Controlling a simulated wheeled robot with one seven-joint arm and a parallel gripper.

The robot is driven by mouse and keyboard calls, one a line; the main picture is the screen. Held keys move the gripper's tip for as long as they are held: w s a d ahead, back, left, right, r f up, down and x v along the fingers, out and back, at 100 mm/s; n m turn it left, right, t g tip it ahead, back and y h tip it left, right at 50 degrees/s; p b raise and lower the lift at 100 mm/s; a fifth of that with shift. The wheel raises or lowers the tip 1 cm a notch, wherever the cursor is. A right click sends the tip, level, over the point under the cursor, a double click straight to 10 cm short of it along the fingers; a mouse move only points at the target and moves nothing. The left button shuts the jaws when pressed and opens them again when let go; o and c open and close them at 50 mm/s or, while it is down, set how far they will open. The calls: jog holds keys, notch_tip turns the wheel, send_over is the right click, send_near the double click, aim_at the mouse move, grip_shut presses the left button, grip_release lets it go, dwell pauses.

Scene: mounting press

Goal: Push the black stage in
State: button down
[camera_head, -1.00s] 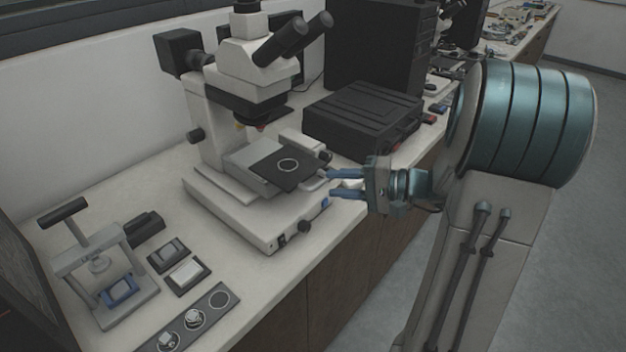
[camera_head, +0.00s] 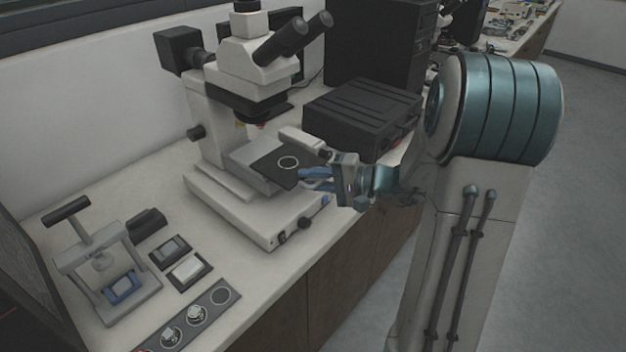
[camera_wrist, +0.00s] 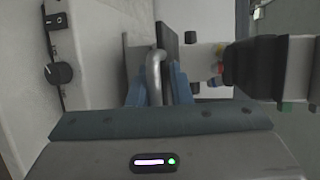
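The black stage (camera_head: 268,167) is a flat dark plate with a pale ring, lying on the white microscope (camera_head: 215,187) below its objectives. Its front edge sticks out towards my gripper. In the wrist view the black stage plate (camera_wrist: 166,38) is seen edge-on. A grey bar handle (camera_wrist: 155,72) at the stage's front lies between my gripper's two blue fingers. My gripper (camera_head: 316,179) reaches in from the right at the stage's front edge, and its fingers look shut on the handle. The exact contact at the fingertips is partly hidden.
A black ribbed case (camera_head: 362,112) stands just behind and right of the microscope. A small hand press (camera_head: 105,270) and two small trays (camera_head: 178,262) are at the left. A dark strip with round spots (camera_head: 190,322) lies near the front edge.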

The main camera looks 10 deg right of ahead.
jog(key=w+a+b, duration=0.1)
jog(key=w+a+f+b, duration=0.1)
jog(key=w, duration=0.1)
jog(key=shift+a, duration=0.15)
jog(key=c, duration=1.5)
grip_release()
jog(key=shift+w+r, duration=0.1)
jog(key=shift+r, duration=0.1)
jog(key=b+v, duration=0.2)
jog(key=v, duration=1.1)
jog(key=shift+d+r, duration=0.25)
jog(key=shift+d, duration=0.05)
